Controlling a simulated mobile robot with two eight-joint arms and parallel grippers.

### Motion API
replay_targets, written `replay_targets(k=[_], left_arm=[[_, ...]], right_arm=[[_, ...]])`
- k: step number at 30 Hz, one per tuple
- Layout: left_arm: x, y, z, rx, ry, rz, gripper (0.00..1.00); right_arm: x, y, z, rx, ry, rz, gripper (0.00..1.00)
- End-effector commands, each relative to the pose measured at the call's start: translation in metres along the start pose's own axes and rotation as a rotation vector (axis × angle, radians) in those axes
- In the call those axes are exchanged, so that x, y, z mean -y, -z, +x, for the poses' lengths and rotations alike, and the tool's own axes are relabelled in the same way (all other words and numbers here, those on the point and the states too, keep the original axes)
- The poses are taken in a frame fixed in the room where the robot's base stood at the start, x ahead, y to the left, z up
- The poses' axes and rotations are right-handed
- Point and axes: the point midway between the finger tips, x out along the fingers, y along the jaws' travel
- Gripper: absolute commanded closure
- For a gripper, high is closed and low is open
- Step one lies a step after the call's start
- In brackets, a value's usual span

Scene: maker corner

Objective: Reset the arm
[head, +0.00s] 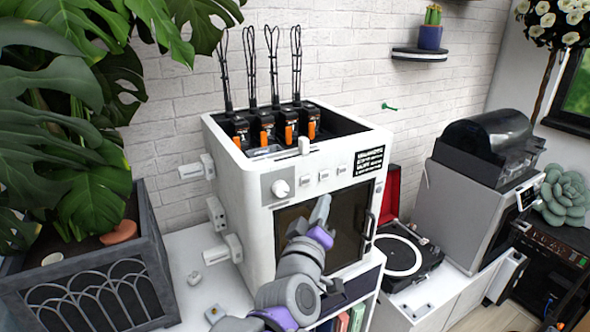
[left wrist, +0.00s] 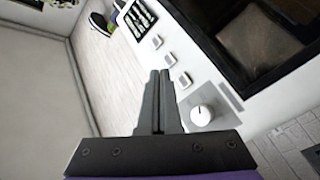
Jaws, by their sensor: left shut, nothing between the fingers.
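My left gripper (head: 321,211) is in front of the white machine (head: 240,185), over its dark front window, with the arm coming up from the bottom. In the left wrist view the two grey fingers (left wrist: 158,78) are together with nothing between them. The machine's round knob (left wrist: 202,116) and several small buttons (left wrist: 165,60) show beside the fingers in that view. I cannot tell whether the fingers touch the machine. My right gripper is not in view.
A large leafy plant in a grey planter (head: 95,275) stands at the left. A turntable (head: 405,255) and a grey machine (head: 455,200) stand to the right. A small shelf (head: 419,55) with a cactus hangs on the brick wall. Small parts lie on the white counter (head: 225,290).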

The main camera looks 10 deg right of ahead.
Motion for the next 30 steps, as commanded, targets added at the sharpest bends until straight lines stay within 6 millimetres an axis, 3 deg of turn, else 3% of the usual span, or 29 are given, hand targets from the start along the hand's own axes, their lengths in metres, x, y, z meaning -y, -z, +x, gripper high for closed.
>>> replay_targets(k=[2, 5, 12, 18, 21, 24, 30], left_arm=[[0.019, 0.004, -0.014, 0.042, 0.033, 0.05, 1.0], [0.062, 0.005, -0.049, 0.153, 0.116, 0.162, 1.0], [0.19, -0.009, -0.179, 0.481, 0.421, 0.401, 1.0], [0.267, -0.025, -0.293, 0.715, 0.675, 0.481, 1.0], [0.288, -0.032, -0.335, 0.796, 0.767, 0.489, 1.0], [0.3, -0.037, -0.361, 0.847, 0.824, 0.491, 1.0], [0.305, -0.04, -0.375, 0.876, 0.853, 0.491, 1.0]], right_arm=[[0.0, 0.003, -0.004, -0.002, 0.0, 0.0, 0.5], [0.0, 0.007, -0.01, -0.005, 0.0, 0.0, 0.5], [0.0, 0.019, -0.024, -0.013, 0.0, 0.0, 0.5], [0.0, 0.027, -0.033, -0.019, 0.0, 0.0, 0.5], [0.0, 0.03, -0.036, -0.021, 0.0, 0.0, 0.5], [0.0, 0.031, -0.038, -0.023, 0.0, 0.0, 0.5], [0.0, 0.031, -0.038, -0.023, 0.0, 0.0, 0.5]])
